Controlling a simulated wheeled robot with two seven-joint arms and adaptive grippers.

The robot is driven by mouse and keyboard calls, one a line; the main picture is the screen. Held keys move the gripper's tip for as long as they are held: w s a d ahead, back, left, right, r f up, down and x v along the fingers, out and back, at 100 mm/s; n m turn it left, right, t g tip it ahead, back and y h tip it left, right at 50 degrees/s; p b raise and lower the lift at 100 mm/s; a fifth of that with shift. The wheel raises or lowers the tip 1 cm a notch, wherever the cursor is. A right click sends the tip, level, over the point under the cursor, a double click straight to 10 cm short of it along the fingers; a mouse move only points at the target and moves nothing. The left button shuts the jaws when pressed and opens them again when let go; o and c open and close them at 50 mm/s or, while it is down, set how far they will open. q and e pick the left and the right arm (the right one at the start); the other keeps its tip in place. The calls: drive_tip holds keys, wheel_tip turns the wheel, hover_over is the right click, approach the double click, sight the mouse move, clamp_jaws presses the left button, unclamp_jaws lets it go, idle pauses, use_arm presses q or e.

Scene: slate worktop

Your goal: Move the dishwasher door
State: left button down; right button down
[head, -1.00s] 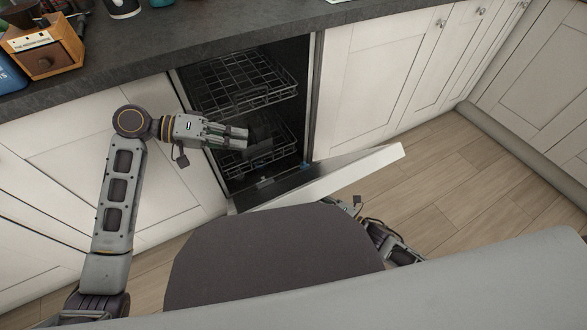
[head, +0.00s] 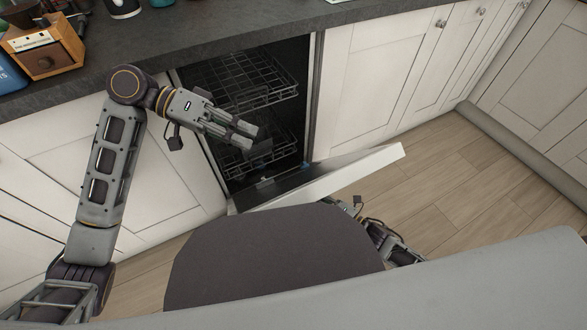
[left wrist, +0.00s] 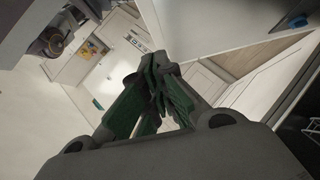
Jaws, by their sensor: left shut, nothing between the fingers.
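The dishwasher door (head: 345,173) hangs open and lowered in front of the dishwasher, its white panel slanting up to the right; its near part is hidden behind my own body. The dishwasher opening (head: 285,50) shows a wire upper rack (head: 245,84) and a darker lower rack. My left gripper (head: 250,136) is shut and empty, in front of the opening and above the door's left part. It also shows in the left wrist view (left wrist: 158,62), fingers together. My right gripper is mostly hidden behind my body; only bits of that arm (head: 385,240) show below the door.
The slate worktop (head: 215,35) runs along the back, with a wooden box (head: 45,58) and a blue item (head: 10,75) at its left end. White cupboards flank the dishwasher. Wooden floor (head: 450,180) is clear to the right.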

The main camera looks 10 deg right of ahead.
drive_tip(key=shift+w+r, duration=0.1)
drive_tip(key=shift+r, duration=0.05)
use_arm(q)
approach(315, 181)
drive_tip(key=w+d, duration=0.2)
drive_tip(key=d, duration=0.1)
drive_tip(key=shift+s+d+f, duration=0.3)
drive_tip(key=shift+s+f, duration=0.2)
drive_tip(key=shift+s, duration=0.35)
drive_tip(key=shift+s+d+f, duration=0.3)
drive_tip(key=shift+s+f, duration=0.2)
drive_tip(key=shift+s, duration=0.3)
